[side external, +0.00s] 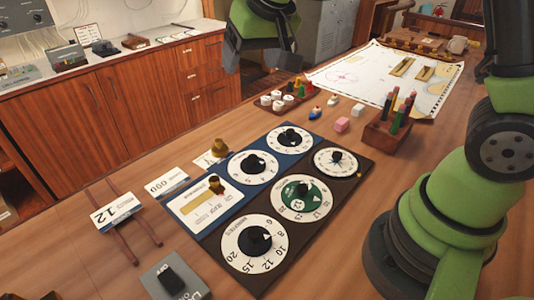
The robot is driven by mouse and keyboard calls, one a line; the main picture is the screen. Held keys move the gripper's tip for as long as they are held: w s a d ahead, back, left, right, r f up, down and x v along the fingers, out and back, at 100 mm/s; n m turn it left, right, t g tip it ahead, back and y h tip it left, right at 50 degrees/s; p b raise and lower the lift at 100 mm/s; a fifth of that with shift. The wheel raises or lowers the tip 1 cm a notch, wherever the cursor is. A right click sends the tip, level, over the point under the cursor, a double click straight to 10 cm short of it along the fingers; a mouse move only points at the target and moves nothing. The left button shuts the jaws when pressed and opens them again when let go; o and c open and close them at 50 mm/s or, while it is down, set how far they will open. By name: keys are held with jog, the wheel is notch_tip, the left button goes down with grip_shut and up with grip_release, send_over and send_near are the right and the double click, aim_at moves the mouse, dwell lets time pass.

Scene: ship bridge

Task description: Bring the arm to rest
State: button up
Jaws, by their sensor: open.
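My gripper (262,62) hangs at the top of the side view, above and beyond the dial panel, with its dark fingers apart and nothing seen between them. It is clear of the table. My green and black arm stands at the right edge of the view. The dial panel (262,202) lies on the wooden table with several round white dials, one of them with a green centre, and black knobs. A brass piece (216,184) stands upright on its left part, and another brass piece (218,147) stands just behind.
A chart (345,76) covers the far table. A wooden pencil holder (388,130) stands near my arm. A tray of small pieces (287,96), a pink block (342,124), a "12" card (118,210) and a switch box (172,280) lie around. Bare wood lies right of the panel.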

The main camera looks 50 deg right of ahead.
jog(key=s+r+t+y, duration=0.1)
jog(key=s+r, duration=0.2)
jog(key=s, duration=0.7)
jog(key=s+a+r+y, duration=0.1)
jog(key=s+r, duration=0.2)
jog(key=s, duration=0.8)
jog(key=shift+s+r+m+t, duration=0.2)
jog(key=shift+s+m+t, duration=0.1)
jog(key=shift+t, duration=0.1)
